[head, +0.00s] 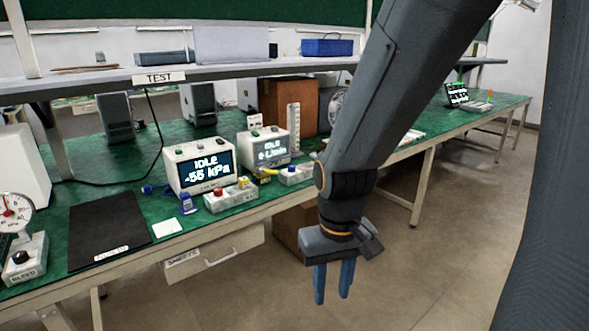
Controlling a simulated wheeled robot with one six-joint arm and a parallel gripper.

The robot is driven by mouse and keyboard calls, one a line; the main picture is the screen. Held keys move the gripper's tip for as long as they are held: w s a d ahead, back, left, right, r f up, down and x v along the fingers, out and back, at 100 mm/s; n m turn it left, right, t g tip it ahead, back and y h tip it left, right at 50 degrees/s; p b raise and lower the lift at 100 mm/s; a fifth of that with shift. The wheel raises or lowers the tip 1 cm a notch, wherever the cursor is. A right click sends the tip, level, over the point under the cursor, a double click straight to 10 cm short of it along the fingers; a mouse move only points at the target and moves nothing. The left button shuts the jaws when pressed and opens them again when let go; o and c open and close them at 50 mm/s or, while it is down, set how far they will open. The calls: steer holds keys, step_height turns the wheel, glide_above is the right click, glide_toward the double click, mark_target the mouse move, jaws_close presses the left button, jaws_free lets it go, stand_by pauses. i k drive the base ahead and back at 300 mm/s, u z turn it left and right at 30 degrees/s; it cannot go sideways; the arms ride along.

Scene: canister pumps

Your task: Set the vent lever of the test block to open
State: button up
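A gauge (14,213) and a block marked "BLEED" (24,259) stand at far left, beside a black mat (107,233). A shelf (230,72) runs above. Floor at right is clear.

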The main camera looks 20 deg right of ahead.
mark_target(261, 171)
steer(key=k, duration=0.45)
steer(key=u, duration=0.6)
steer(key=i, duration=1.6)
steer(key=z, duration=0.55)
